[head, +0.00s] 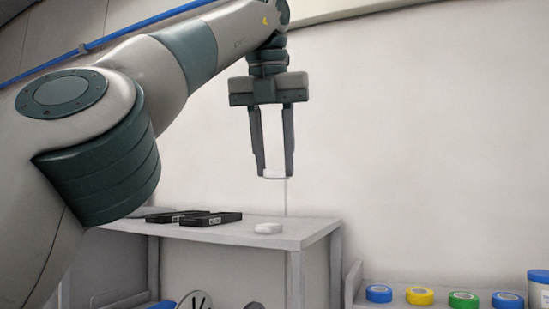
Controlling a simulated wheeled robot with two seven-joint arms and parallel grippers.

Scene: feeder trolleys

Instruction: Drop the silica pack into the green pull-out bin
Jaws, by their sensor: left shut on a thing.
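My left gripper (274,172) points down, with its two fingers above the grey trolley top. It is shut on a small white pack (275,174), which looks like the silica pack, held between the fingertips. The pack is in the air, clear of the surface below. I cannot tell what that item is. The green pull-out bin is not visible in the head view. My right gripper is out of view.
The grey trolley top (235,236) also carries flat black items (211,218) at its left. A lower shelf at the right holds rolls of tape in blue (379,293), yellow (420,296) and green (463,301), and a white-and-blue container (539,292).

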